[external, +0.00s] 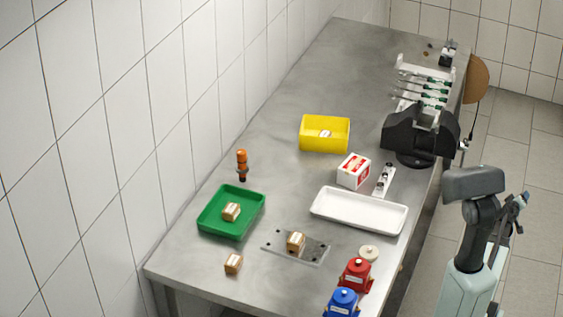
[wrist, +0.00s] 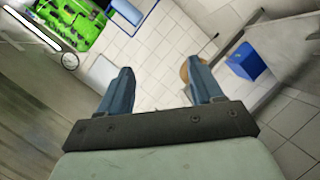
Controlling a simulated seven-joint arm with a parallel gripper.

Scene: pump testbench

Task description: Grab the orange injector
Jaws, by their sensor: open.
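The orange injector (external: 242,164) stands upright on the steel table near its left edge, just behind the green tray. It has an orange top and a dark lower part. My gripper (external: 516,212) is far to the right of it, beyond the table's right edge. In the wrist view, my gripper's two blue-grey fingers (wrist: 162,92) are spread wide with nothing between them. The wrist view looks out over the tiled floor, and the injector is not in it.
On the table (external: 225,270) are a green tray (external: 208,222), a yellow bin (external: 325,143), a white tray (external: 350,216), a red-and-white box (external: 353,171), a metal plate (external: 278,246), red (external: 356,275) and blue (external: 342,303) parts, and a black vise (external: 415,132). A wall borders the left.

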